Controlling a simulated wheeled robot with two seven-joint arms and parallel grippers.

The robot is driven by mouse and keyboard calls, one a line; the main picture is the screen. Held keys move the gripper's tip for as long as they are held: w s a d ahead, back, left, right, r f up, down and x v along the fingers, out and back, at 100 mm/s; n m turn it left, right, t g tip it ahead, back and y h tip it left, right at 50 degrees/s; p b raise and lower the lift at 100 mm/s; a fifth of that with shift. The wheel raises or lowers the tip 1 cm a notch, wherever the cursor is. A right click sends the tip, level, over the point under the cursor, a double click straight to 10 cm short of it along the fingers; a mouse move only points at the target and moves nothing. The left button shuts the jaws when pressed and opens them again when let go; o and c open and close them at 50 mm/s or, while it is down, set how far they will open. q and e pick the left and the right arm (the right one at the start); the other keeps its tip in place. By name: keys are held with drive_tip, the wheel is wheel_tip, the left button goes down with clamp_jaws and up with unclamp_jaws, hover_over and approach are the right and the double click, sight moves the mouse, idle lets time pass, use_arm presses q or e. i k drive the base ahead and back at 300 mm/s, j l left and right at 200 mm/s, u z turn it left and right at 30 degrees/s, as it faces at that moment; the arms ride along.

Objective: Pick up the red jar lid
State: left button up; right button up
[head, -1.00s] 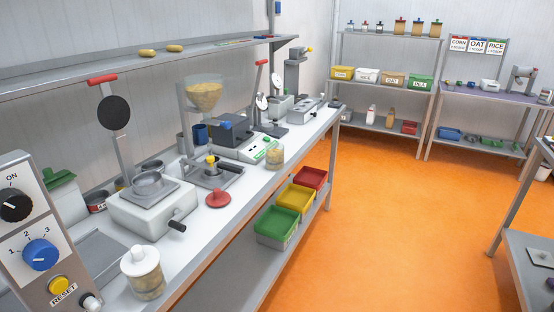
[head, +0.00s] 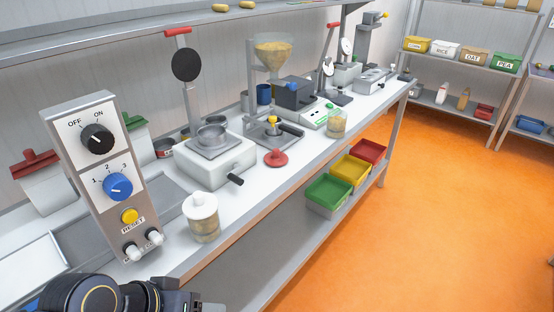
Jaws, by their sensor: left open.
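The red jar lid (head: 276,158) lies flat on the white worktop (head: 262,176), with a small knob on top. It is to the right of the white press with a black handle (head: 215,162) and near the front edge of the bench. An open-topped glass jar (head: 337,122) stands behind it to the right. A jar with a white lid (head: 202,218) stands nearer, at the bench edge. My left gripper (head: 208,306) is at the bottom edge, partly cut off, open, well short of the red lid. My right gripper is not in view.
A control panel with knobs (head: 105,175) stands upright at the left. A hopper machine (head: 275,80) and a scale (head: 312,115) are behind the lid. Green (head: 328,192), yellow (head: 350,170) and red bins (head: 368,151) sit on the lower shelf. The orange floor at right is clear.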

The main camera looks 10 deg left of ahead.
sight(275, 158)
drive_tip(key=i+l+z, duration=0.15)
drive_tip(key=i, duration=0.95)
